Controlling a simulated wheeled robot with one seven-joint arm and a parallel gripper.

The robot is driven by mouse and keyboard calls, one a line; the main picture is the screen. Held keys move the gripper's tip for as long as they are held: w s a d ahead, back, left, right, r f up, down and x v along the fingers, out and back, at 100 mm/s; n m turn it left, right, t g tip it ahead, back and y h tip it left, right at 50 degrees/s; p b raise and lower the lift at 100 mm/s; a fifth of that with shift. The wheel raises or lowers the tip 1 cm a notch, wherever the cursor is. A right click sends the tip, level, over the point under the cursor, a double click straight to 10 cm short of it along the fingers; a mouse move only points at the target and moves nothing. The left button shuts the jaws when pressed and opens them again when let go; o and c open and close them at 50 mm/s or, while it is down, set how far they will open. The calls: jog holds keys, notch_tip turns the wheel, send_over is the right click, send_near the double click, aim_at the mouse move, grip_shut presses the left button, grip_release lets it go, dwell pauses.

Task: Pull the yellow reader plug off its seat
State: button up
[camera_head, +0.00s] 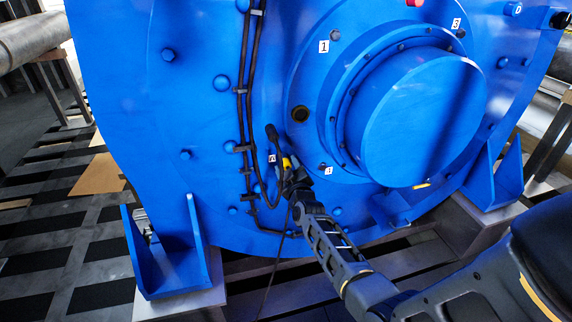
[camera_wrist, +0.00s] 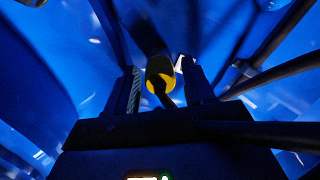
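The yellow reader plug (camera_head: 287,162) shows as a small yellow spot low on the front of the blue motor housing, partly hidden by my gripper (camera_head: 292,176). In the wrist view the plug (camera_wrist: 167,79) is a dark, round body with a yellow ring, and a dark cable runs from it. My gripper (camera_wrist: 161,85) is open, with one finger to the left of the plug and one to the right. Narrow gaps seem to show between the plug and both fingers. The plug's seat is hidden behind the plug.
Black cables (camera_head: 243,92) run down the blue motor housing (camera_head: 190,105) in clips, and a loop hangs left of the plug. The large round blue cover (camera_head: 415,120) juts out to the upper right. Small numbered tags (camera_head: 324,46) and bolts surround it. Slatted flooring lies below left.

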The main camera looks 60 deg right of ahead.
aim_at(288, 167)
grip_shut()
dwell(0.3)
jog(key=shift+a, duration=0.1)
jog(key=shift+p+v, duration=0.85)
jog(key=shift+v, duration=2)
jog(key=shift+s+a, duration=0.1)
jog(key=p+v, duration=0.5)
jog(key=v, duration=1.6)
jog(key=shift+s+a, duration=0.2)
jog(key=shift+a, duration=0.15)
